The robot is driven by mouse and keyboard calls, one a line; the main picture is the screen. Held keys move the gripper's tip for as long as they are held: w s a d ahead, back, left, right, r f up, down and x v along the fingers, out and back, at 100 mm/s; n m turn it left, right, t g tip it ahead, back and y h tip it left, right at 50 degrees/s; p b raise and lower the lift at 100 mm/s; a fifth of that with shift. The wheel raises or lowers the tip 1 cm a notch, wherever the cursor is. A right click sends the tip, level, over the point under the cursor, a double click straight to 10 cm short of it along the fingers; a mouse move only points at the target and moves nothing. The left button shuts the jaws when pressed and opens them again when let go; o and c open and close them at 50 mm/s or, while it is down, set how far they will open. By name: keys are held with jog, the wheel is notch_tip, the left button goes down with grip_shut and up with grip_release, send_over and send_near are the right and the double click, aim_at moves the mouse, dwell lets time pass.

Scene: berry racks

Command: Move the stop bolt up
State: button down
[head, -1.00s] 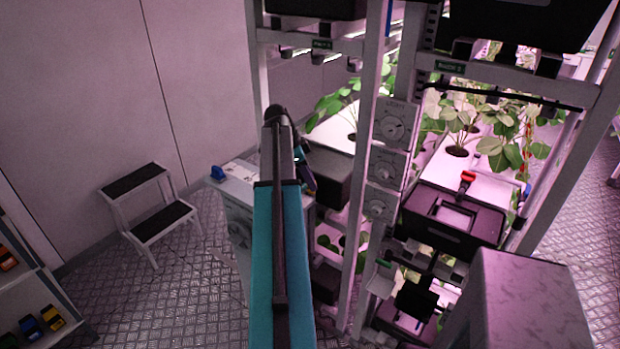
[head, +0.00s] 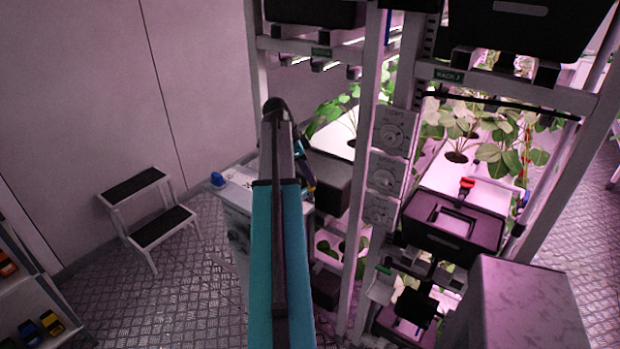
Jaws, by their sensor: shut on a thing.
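My teal and grey arm reaches forward through the middle of the head view. At its far end, only a small dark wrist part with blue and orange marks shows, to the right of the arm and beside a dark box (head: 330,182). The jaws and whatever is between them are hidden behind the arm. I cannot pick out the stop bolt in this view.
A pale cabinet (head: 238,212) with a blue knob (head: 217,179) stands left of my arm. A step stool (head: 150,215) is farther left. Dark crates (head: 453,223) and plants (head: 500,150) fill the rack at right. A shelf is at lower left; floor between is clear.

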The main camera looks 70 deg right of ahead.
jog(key=shift+d+r, duration=0.1)
jog(key=shift+r, duration=0.1)
jog(key=c, duration=1.9)
grip_release()
jog(key=shift+o, duration=0.7)
jog(key=shift+r, duration=0.1)
jog(key=b+v, duration=0.3)
jog(key=v, duration=1)
jog(key=shift+a+r+b, duration=0.25)
jog(key=shift+r+b, duration=0.05)
jog(key=shift+w, duration=0.2)
